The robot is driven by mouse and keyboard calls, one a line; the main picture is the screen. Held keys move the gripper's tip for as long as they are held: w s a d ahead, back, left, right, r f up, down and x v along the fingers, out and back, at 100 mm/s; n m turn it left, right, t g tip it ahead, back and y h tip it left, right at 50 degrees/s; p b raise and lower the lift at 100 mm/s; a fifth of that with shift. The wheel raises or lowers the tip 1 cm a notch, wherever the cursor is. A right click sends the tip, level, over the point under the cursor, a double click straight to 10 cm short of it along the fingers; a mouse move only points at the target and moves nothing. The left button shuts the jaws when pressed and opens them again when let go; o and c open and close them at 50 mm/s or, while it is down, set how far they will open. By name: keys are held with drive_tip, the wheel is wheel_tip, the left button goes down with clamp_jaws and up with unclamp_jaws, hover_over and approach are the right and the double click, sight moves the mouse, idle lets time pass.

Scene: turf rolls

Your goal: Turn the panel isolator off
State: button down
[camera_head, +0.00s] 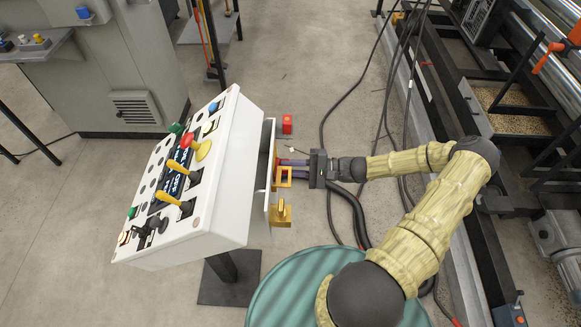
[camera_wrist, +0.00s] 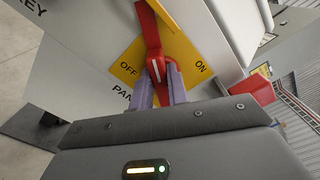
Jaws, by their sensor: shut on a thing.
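The panel isolator has a red handle (camera_wrist: 152,38) on a yellow plate (camera_wrist: 185,48) marked OFF at left and ON at right in the wrist view. The plate is on the side of the white control console (camera_head: 222,170). My gripper (camera_wrist: 160,82) has its two purple fingers shut on the free end of the red handle. A white mark on that end lies between the two words, nearer OFF. In the head view, my gripper (camera_head: 283,164) reaches the console's right side from the right. The handle is mostly hidden there.
A yellow fitting (camera_head: 281,212) sits below the isolator on the same side. A red block (camera_head: 287,124) is just beyond it. A green drum (camera_head: 300,290) stands below my arm. Black cables (camera_head: 345,110) run over the floor. The console top carries yellow levers (camera_head: 168,197).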

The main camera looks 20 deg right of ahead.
drive_tip(key=n, duration=0.2)
drive_tip(key=n+b, duration=0.1)
drive_tip(key=n, duration=0.3)
drive_tip(key=shift+s+f+b, duration=0.1)
drive_tip(key=shift+f+b, duration=0.2)
drive_tip(key=shift+f, duration=0.05)
drive_tip(key=c, duration=1.4)
unclamp_jaws()
drive_tip(key=shift+o, duration=0.2)
drive_tip(key=b+v, duration=0.2)
drive_tip(key=v, duration=1.5)
drive_tip(key=shift+d+b, duration=0.2)
drive_tip(key=shift+b, duration=0.15)
